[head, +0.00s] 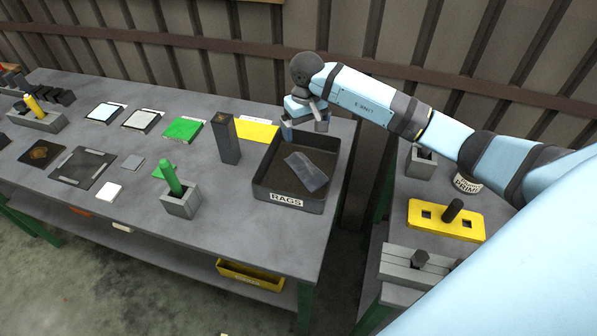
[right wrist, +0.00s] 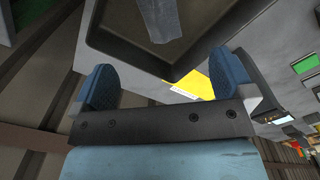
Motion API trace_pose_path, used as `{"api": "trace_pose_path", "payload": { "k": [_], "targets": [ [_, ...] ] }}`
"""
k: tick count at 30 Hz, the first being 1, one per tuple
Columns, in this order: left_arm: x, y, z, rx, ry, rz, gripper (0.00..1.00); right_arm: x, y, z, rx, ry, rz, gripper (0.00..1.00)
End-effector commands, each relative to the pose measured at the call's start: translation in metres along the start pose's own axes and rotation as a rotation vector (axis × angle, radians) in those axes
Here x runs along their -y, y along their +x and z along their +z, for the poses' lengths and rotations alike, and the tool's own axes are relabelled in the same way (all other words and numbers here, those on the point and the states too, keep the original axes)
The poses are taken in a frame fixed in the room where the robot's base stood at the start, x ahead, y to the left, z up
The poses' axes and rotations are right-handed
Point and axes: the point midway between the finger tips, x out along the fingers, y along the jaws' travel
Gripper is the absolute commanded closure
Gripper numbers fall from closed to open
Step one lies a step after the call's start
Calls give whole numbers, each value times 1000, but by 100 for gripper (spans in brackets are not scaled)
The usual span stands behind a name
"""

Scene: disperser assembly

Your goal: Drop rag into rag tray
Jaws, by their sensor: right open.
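The rag (head: 306,172) is a grey-blue folded cloth lying inside the rag tray (head: 262,192), a dark box labelled RAGS at the right end of the left table. My right gripper (head: 304,132) is at the tray's back edge, apart from the rag. In the right wrist view the two blue fingers of my right gripper (right wrist: 165,88) are wide apart with nothing between them. The rag (right wrist: 160,18) shows beyond them in the tray (right wrist: 130,52), cut off by the top of the picture. My left gripper is in neither view.
A grey holder with a green handle (head: 171,180) is further left. A second table with a yellow block (head: 446,222) and a can (head: 468,184) is at right, across a gap.

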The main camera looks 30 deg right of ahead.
Motion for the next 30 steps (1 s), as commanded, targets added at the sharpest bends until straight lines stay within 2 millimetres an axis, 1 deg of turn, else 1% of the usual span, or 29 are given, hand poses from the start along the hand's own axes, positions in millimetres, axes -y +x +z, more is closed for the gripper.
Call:
{"api": "trace_pose_path", "payload": {
  "k": [4,8,11,18,21,25,30],
  "targets": [
    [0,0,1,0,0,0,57,0,-2,0,-1,0,0,0],
    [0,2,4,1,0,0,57,0,-15,-1,-5,0,0,0],
    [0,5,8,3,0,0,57,-1,-34,-1,-6,-1,1,0],
    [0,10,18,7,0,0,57,0,-90,-1,-6,-1,0,0],
    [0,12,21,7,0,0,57,0,-109,-1,-5,0,0,0],
    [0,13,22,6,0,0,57,0,-127,0,-3,0,0,0],
    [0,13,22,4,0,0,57,0,-137,0,0,0,0,0]
  ]
}}
